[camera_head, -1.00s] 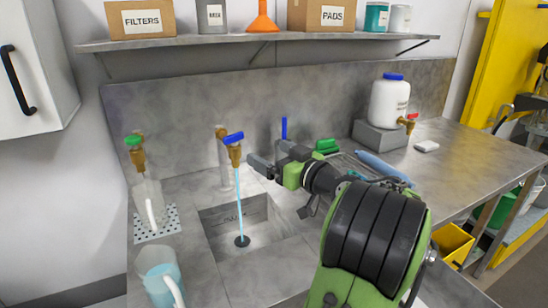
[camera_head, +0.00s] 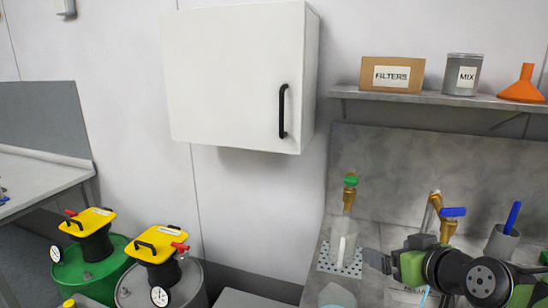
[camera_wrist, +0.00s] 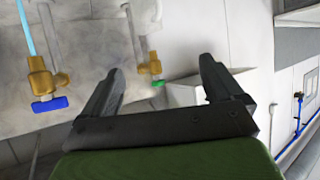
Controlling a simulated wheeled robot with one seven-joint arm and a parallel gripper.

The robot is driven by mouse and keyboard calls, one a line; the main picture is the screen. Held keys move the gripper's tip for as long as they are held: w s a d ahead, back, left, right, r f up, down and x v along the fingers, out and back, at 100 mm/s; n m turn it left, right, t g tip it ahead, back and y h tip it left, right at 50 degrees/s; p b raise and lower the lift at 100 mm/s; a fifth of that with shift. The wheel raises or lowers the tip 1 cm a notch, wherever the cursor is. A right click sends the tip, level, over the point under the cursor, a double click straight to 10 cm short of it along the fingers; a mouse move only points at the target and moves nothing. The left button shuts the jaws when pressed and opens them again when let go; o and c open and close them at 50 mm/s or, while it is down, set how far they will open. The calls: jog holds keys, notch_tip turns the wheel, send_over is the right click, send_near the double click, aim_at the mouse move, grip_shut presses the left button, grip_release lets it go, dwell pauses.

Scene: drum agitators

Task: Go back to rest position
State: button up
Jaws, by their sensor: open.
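My gripper (camera_wrist: 160,92) is open and empty in the wrist view, its two dark fingers spread apart with nothing between them. In the head view my gripper (camera_head: 376,262) shows at the lower right, in front of the sink counter. A brass tap with a blue handle (camera_head: 452,212) stands just behind my arm; it also shows in the wrist view (camera_wrist: 42,82), with a blue stream of water coming from it. A brass tap with a green handle (camera_head: 350,190) is to its left, above a clear jug (camera_head: 343,240) on a perforated plate (camera_head: 326,262).
A white wall cabinet (camera_head: 235,80) hangs at the centre. A green drum (camera_head: 90,272) and a grey drum (camera_head: 190,285) with yellow-topped agitators stand lower left.

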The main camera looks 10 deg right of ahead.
jog(key=s+a+g+p, duration=0.5)
jog(key=s+a, duration=0.8)
jog(key=a, duration=0.3)
jog(key=shift+a+f+g, duration=0.15)
jog(key=shift+a+g, duration=0.1)
jog(key=shift+g, duration=0.05)
jog(key=shift+g+h, duration=0.3)
jog(key=shift+g, duration=0.3)
jog(key=s, duration=0.4)
jog(key=s+p, duration=0.1)
jog(key=s, duration=0.1)
jog(key=shift+d+f, duration=0.1)
jog(key=shift+f, duration=0.3)
jog(key=shift+c, duration=0.9)
jog(key=shift+w+f, duration=0.1)
jog(key=c, duration=0.3)
